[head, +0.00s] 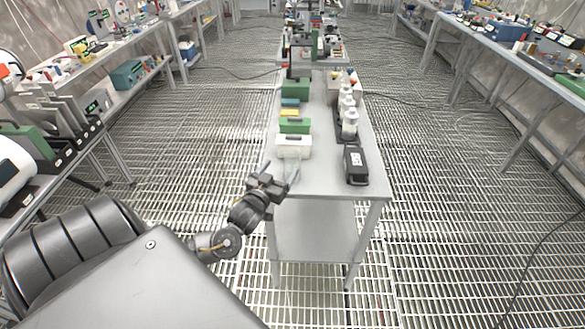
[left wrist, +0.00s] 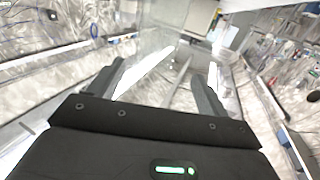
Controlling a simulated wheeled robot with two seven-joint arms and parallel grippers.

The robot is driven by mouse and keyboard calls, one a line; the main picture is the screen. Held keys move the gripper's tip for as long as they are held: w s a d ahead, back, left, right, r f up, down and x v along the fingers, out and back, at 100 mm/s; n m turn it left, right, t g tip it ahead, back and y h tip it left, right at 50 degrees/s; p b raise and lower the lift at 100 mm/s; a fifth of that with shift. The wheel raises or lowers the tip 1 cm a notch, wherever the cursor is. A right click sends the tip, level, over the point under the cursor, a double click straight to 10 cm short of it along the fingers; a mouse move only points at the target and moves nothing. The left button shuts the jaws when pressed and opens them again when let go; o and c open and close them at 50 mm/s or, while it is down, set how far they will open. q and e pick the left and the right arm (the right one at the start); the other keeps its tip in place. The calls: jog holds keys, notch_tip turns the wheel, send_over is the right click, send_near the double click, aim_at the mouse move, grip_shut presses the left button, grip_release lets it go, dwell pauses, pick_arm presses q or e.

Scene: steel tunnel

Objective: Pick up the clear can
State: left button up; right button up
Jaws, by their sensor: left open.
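The clear can is see-through and hard to make out. In the left wrist view the clear can (left wrist: 162,42) shows as a pale transparent shape ahead of and between the fingers. In the head view the can (head: 291,164) is a faint shape at the table's near left, in front of a white box. My left gripper (head: 280,169) is at the table's near left edge, its fingers spread and pointing toward the can. In the left wrist view the gripper (left wrist: 166,66) is open, with no clear contact on the can. My right gripper is not in view.
The narrow table (head: 325,190) carries a white box (head: 293,146), a green box (head: 295,125) and more boxes behind on its left. A black case (head: 355,165) and white bottles (head: 349,123) stand on its right. The table's near middle is bare. Cluttered benches line both sides.

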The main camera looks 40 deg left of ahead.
aim_at(295, 151)
pick_arm(q)
jog(key=x, duration=0.4)
jog(key=shift+w, duration=0.3)
jog(key=x, duration=0.1)
jog(key=p+x, duration=0.1)
jog(key=x, duration=0.1)
jog(key=p+x, duration=0.1)
jog(key=shift+w+d, duration=0.25)
jog(key=shift+w, duration=0.45)
jog(key=shift+a, duration=0.1)
jog(key=shift+s, duration=0.1)
jog(key=c, duration=1.1)
jog(key=shift+o, duration=0.2)
jog(key=shift+r, duration=0.1)
